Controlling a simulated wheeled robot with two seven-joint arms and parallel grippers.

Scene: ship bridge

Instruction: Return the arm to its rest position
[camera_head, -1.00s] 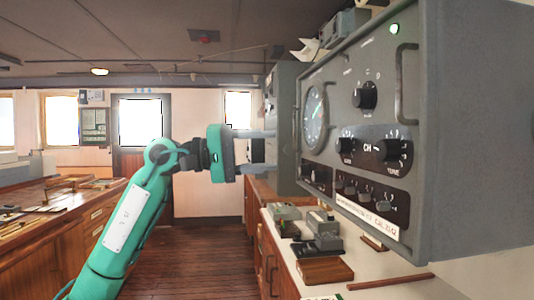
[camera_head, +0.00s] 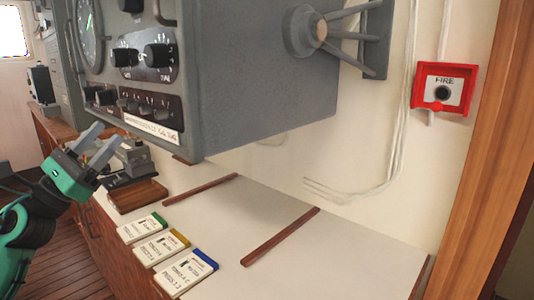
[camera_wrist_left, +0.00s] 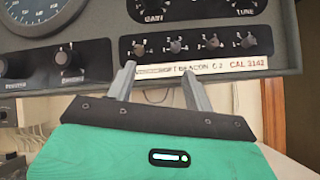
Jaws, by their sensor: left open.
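My left gripper (camera_head: 96,142) is at the left of the head view, in front of and below the grey radio panel (camera_head: 250,75). Its two grey fingers are apart with nothing between them. In the left wrist view the open fingers (camera_wrist_left: 160,85) point at the panel's lower edge, near the label strip (camera_wrist_left: 200,69) and a row of small knobs (camera_wrist_left: 190,45). I cannot tell whether they touch it. My teal left arm (camera_head: 30,225) comes in from the lower left. My right gripper is not in view.
Below the panel is a white counter (camera_head: 225,215) with wooden strips, several labelled cards (camera_head: 160,247) and a device on a wooden base (camera_head: 135,175). A red fire call box (camera_head: 443,90) is on the right wall. Open floor (camera_head: 75,265) lies at lower left.

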